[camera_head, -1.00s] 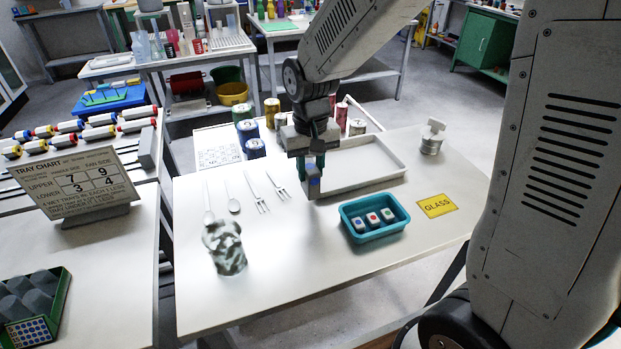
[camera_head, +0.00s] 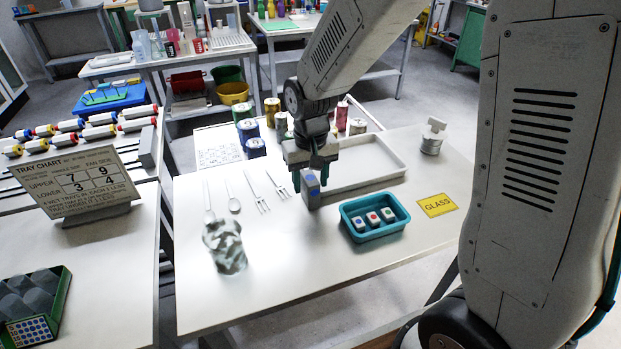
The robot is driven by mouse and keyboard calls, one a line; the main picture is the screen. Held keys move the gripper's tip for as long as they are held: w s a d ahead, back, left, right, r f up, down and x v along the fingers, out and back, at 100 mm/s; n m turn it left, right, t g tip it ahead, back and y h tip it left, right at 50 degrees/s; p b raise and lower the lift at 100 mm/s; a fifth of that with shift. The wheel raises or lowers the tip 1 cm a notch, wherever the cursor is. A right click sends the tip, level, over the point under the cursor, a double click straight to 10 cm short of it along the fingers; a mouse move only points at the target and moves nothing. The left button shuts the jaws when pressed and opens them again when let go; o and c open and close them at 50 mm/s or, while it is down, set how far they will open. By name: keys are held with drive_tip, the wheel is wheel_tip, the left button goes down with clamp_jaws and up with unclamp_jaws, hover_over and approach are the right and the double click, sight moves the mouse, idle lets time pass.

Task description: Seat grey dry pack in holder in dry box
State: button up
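A grey pack (camera_head: 311,196) with a blue patch near its top stands upright on the white table, left of the teal box. My gripper (camera_head: 310,174) is right above it, pointing down. Its fingers look spread, one on each side of the pack's top, with the pack's body showing below them.
A yellow GLASS card (camera_head: 436,205) lies right of the teal box. A white tray (camera_head: 372,182) and several cans (camera_head: 255,148) are behind. Cutlery (camera_head: 256,192) and a patterned glass (camera_head: 226,247) are on the left. The table's front is clear.

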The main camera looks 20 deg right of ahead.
drive_tip(key=shift+r, duration=0.15)
wheel_tip(320, 180, up, 12)
idle(0.4)
drive_tip(key=s+d+r, duration=0.2)
drive_tip(key=s, duration=0.4)
drive_tip(key=s+d+r, duration=0.2)
drive_tip(key=s+r, duration=0.1)
drive_tip(key=s, duration=0.4)
drive_tip(key=shift+d+r+t, duration=0.35)
drive_tip(key=shift+t, duration=0.05)
drive_tip(key=shift+o, duration=0.4)
drive_tip(key=s+d, duration=0.2)
drive_tip(key=s, duration=0.9)
drive_tip(key=shift+f, duration=0.3)
hover_over(311, 179)
drive_tip(key=w, duration=0.1)
drive_tip(key=shift+g, duration=0.4)
drive_tip(key=f, duration=0.9)
drive_tip(key=shift+w+a+f, duration=0.15)
drive_tip(key=shift+a+f, duration=0.05)
drive_tip(key=shift+f, duration=0.2)
drive_tip(key=f, duration=0.7)
drive_tip(key=shift+s+d+f, duration=0.2)
drive_tip(key=shift+s+f, duration=0.1)
drive_tip(key=shift+s, duration=0.1)
clamp_jaws()
